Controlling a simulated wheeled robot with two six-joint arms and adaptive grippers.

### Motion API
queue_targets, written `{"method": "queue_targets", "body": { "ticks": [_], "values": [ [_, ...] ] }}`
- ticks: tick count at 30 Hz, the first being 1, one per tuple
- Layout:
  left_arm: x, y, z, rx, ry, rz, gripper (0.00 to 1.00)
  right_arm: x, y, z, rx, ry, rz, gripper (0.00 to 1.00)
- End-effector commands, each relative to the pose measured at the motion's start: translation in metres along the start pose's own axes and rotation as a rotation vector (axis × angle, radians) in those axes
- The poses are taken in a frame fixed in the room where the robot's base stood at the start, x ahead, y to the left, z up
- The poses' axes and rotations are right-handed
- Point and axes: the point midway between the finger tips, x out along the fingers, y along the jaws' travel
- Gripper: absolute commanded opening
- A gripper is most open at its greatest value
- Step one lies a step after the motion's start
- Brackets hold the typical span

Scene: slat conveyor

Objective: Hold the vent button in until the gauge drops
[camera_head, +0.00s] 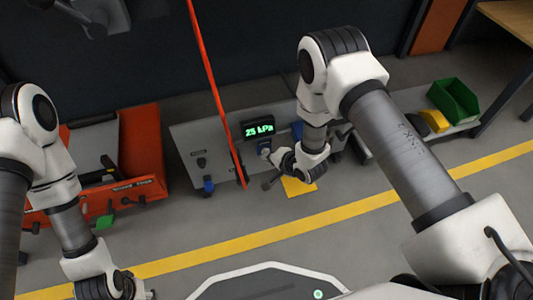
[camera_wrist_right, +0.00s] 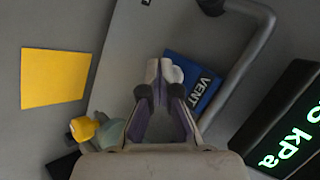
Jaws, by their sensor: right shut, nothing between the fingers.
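The gauge (camera_head: 258,129) is a dark box with green digits reading 25 kPa in the head view. Part of its display (camera_wrist_right: 290,130) shows at the right in the wrist view. A blue VENT label (camera_wrist_right: 200,82) lies on the grey panel just beyond my right gripper (camera_wrist_right: 160,72). My right gripper is shut and empty, its fingertips beside a pale rounded part (camera_wrist_right: 176,74), probably the vent button and mostly hidden. I cannot tell whether they touch or press it. In the head view my right gripper (camera_head: 276,160) is over the panel below the gauge. My left gripper (camera_head: 125,288) is at the lower left, its fingers unclear.
A grey tube handle (camera_wrist_right: 245,60) runs close to the right of the label. An orange bar (camera_head: 215,90) crosses left of the gauge. A yellow square (camera_wrist_right: 55,78) and a yellow knob (camera_wrist_right: 82,128) are to the left. A green bin (camera_head: 455,98) stands farther right.

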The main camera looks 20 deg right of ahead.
Motion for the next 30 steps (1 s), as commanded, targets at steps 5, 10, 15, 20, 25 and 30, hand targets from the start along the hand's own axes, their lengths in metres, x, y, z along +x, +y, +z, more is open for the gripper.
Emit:
{"method": "queue_targets", "body": {
  "ticks": [5, 10, 15, 20, 25, 30],
  "values": [
    [0.000, 0.000, 0.000, 0.000, 0.000, 0.000, 0.40, 0.000, -0.001, 0.000, 0.000, 0.001, -0.002, 0.00],
    [0.000, 0.000, 0.000, 0.000, 0.000, 0.000, 0.40, 0.000, -0.001, 0.000, 0.000, 0.001, -0.002, 0.00],
    [0.000, 0.000, 0.000, 0.000, 0.000, 0.000, 0.40, 0.000, -0.001, 0.000, 0.000, 0.001, -0.002, 0.00],
    [-0.001, 0.000, 0.000, 0.000, 0.000, 0.000, 0.40, -0.001, -0.001, 0.000, 0.000, 0.001, -0.001, 0.00],
    [-0.007, 0.000, 0.000, 0.000, 0.000, 0.000, 0.40, -0.006, 0.002, 0.003, 0.001, 0.000, -0.001, 0.00],
    [-0.013, 0.000, 0.000, 0.000, 0.000, 0.000, 0.40, -0.013, 0.008, 0.009, 0.000, 0.000, 0.000, 0.00]
  ]
}}
